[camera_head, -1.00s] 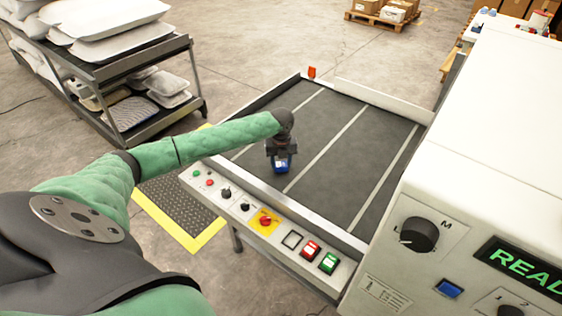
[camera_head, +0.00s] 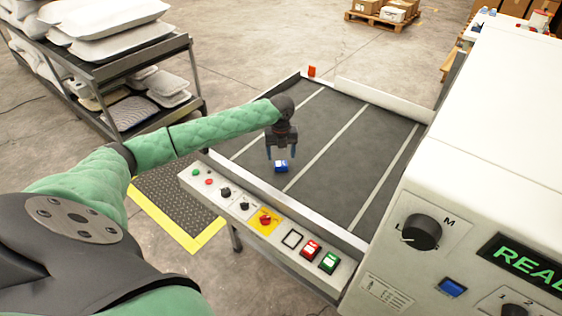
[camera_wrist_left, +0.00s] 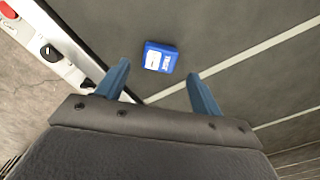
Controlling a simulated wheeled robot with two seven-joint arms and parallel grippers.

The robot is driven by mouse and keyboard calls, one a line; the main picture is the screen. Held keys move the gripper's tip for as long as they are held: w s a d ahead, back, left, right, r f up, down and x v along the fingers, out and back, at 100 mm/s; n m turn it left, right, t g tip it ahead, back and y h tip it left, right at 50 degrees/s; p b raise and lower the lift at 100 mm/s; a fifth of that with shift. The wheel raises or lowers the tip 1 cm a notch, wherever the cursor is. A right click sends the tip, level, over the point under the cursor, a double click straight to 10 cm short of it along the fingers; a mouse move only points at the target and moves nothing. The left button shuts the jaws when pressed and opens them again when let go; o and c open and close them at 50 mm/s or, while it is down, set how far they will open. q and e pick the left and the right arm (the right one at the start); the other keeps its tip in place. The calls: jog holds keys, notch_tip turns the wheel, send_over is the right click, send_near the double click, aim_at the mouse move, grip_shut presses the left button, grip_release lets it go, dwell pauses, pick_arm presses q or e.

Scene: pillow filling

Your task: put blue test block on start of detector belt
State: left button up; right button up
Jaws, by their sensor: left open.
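The blue test block (camera_head: 281,166) lies on the dark detector belt (camera_head: 335,115), near the belt's control-panel side and close to a pale stripe. In the left wrist view the block (camera_wrist_left: 160,57) shows a white label and rests flat on the belt, just beyond the fingertips. My left gripper (camera_head: 281,153) is open above the block, its two blue fingers apart with nothing between them. The fingers also show in the left wrist view (camera_wrist_left: 158,72), clear of the block. My right gripper is not in view.
A control panel (camera_head: 265,221) with buttons and knobs runs along the belt's near edge. The white detector housing (camera_head: 490,140) stands at the right. A rack (camera_head: 120,65) of pillows is at the left. The belt around the block is clear.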

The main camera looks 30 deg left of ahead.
aim_at(281, 163)
pick_arm(q)
notch_tip(281, 163, up, 8)
jog(key=b, duration=0.1)
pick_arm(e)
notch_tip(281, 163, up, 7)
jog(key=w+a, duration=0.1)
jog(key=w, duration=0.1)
pick_arm(q)
jog(key=shift+f, duration=0.1)
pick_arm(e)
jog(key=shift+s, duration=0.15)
